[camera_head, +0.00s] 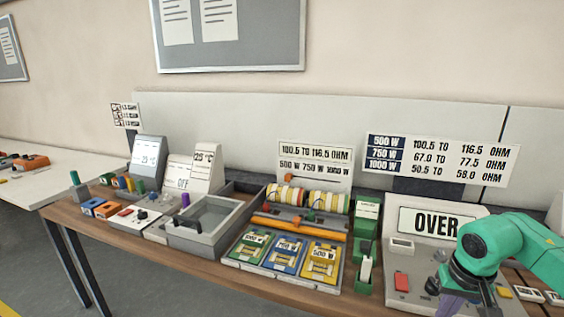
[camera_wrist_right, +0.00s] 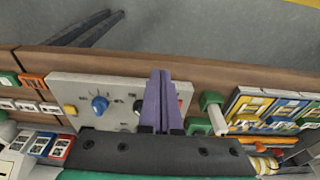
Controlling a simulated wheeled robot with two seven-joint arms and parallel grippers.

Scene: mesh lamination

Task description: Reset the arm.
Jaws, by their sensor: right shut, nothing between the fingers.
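My right arm, green with a black wrist, comes in from the right in the head view. Its gripper (camera_head: 452,303) hangs low over the front of the grey meter (camera_head: 420,268), whose display reads OVER. In the right wrist view the two purple fingers (camera_wrist_right: 160,98) lie together, shut and empty. They overlap the meter panel (camera_wrist_right: 70,92) between a dark knob (camera_wrist_right: 138,112) and a red button; contact cannot be told. A blue knob (camera_wrist_right: 99,104) is beside them. My left gripper is in neither view.
Left of the meter stand a green holder (camera_head: 365,235), a tray of green, blue and yellow cards (camera_head: 285,255), and a grey open bin (camera_head: 205,225). Small boxes stand at the far left of the wooden table (camera_head: 75,215). Small modules (camera_head: 527,293) lie right of the meter.

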